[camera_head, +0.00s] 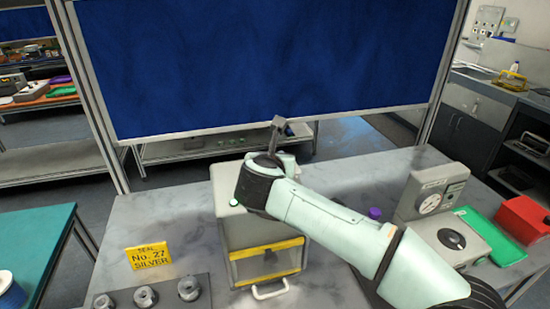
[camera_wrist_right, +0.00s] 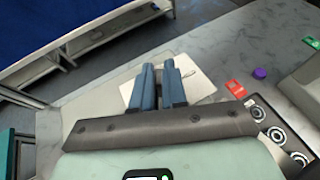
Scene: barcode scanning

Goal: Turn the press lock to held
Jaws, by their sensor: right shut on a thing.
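The press (camera_head: 235,229) is a grey box with a yellow-framed clear window (camera_head: 266,263) and a white handle at its front, standing on the grey bench. My right arm reaches over its top from the right. In the head view my wrist hides the right fingers and the press lock. In the right wrist view my right gripper (camera_wrist_right: 159,70) has its two blue-grey fingers close together, over a pale surface (camera_wrist_right: 198,84). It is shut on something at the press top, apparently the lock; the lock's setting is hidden. My left gripper is not in view.
A dial gauge unit (camera_head: 432,200), a green item (camera_head: 490,235) and a red box (camera_head: 523,221) are at the right. A blue panel stands behind.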

